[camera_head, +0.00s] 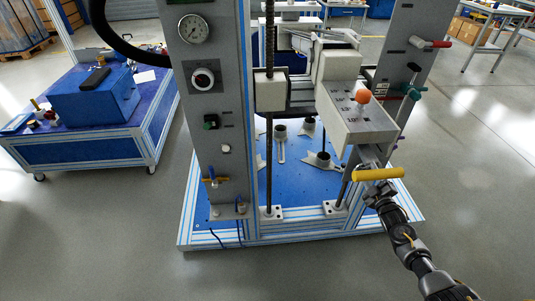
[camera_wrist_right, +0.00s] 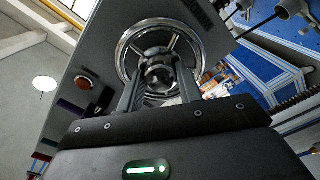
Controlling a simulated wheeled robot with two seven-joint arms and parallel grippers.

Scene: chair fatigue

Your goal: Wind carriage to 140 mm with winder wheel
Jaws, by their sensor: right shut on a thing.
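The chrome winder wheel (camera_wrist_right: 124,52) with its spokes shows in the right wrist view, on a grey panel. My right gripper (camera_wrist_right: 158,80) is in front of the wheel, its two fingers closed on the dark round part at the wheel's middle. In the head view my right gripper (camera_head: 376,190) is at the front of the grey box (camera_head: 350,128), just below a yellow bar (camera_head: 378,174); the wheel cannot be made out there. The pale carriage block (camera_head: 270,92) sits on the upright screw. No millimetre scale can be read. My left gripper is out of view.
The box carries an orange knob (camera_head: 363,96). Grey columns stand either side of the blue base plate (camera_head: 300,180); the left one has a gauge (camera_head: 194,29). A blue cart (camera_head: 90,145) stands at left.

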